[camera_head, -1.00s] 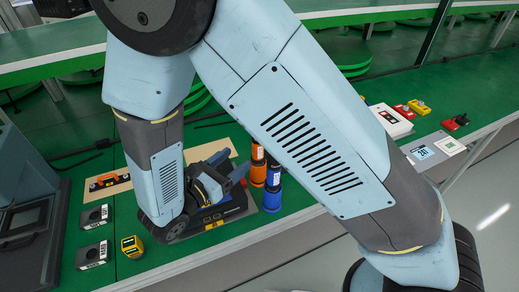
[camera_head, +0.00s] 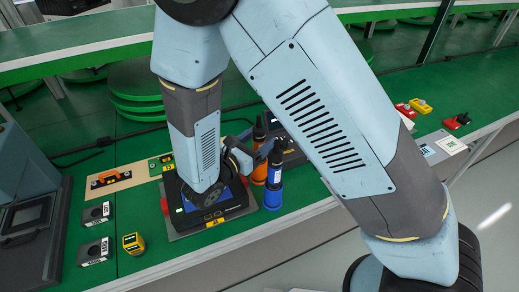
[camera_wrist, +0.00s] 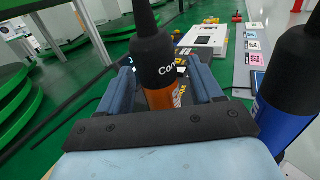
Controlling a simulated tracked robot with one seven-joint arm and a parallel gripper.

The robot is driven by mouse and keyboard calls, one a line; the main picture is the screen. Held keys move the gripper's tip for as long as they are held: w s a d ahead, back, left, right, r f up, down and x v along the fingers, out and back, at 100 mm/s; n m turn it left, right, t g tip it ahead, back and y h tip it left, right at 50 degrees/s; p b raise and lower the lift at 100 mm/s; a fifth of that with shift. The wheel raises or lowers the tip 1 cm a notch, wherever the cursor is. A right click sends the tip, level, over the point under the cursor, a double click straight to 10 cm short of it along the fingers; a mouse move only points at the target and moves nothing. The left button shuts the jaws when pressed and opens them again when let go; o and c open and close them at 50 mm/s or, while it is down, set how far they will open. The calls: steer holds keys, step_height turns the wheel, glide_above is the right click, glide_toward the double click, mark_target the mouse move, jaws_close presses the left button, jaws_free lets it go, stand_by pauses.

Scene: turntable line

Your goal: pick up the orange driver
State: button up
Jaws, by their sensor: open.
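The orange driver (camera_head: 259,172), with a black top, stands upright on the green bench in the head view, just behind a blue driver (camera_head: 273,192). My gripper (camera_head: 264,150) is low beside the two drivers and partly hides the orange one. In the wrist view the orange driver (camera_wrist: 160,98) stands between my two open fingers (camera_wrist: 162,85), with its black collar and shaft rising above them. I cannot tell whether either finger touches it. The blue driver (camera_wrist: 283,122) is outside the right finger in the wrist view.
A black device with a blue screen (camera_head: 215,208) lies left of the drivers. A yellow tape measure (camera_head: 133,243), an orange level (camera_head: 109,179) and two grey boxes (camera_head: 95,251) are farther left. A white box (camera_wrist: 204,39) lies beyond my fingers.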

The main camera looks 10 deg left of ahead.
steer(key=shift+c, duration=0.2)
jaws_close()
stand_by(0.4)
steer(key=shift+r, duration=5)
